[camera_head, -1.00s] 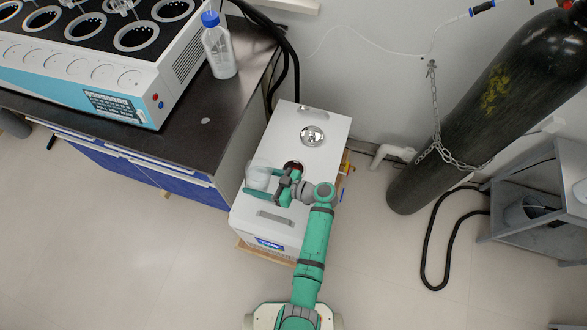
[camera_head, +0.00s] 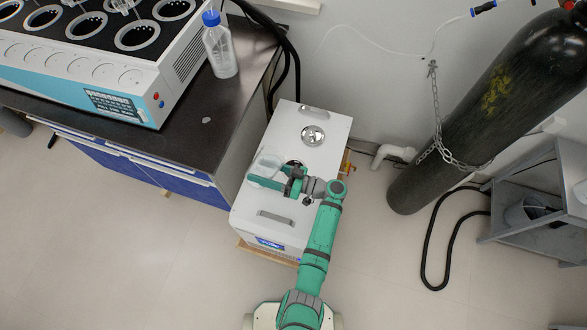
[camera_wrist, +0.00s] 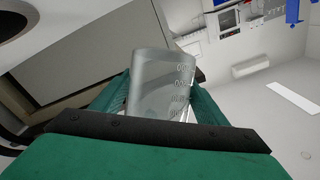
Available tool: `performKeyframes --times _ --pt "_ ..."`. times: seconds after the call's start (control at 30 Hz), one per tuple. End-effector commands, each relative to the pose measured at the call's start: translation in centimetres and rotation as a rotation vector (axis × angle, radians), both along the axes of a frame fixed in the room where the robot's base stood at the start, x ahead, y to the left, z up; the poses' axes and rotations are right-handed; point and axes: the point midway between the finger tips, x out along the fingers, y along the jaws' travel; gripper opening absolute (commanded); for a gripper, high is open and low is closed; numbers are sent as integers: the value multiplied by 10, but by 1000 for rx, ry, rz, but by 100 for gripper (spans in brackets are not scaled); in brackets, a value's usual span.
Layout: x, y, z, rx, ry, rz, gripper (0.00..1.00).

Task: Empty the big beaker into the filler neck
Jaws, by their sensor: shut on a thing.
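The big beaker (camera_head: 267,164), clear with volume marks, is held over the white floor unit. My gripper (camera_head: 264,174) is shut on it from the side. In the wrist view, the beaker (camera_wrist: 161,82) sits between the two green fingers (camera_wrist: 160,95) and looks tilted. Whether liquid is in it, I cannot tell.
A dark bench (camera_head: 190,150) with a blue-capped bottle (camera_head: 220,50) stands at left. A chained gas cylinder (camera_head: 470,110) stands at right. Open floor lies in front.

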Motion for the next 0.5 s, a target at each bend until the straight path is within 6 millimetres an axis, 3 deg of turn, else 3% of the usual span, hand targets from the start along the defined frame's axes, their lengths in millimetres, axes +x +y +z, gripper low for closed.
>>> performKeyframes --times 0.5 --pt "0 -1 10 91 52 0 25"
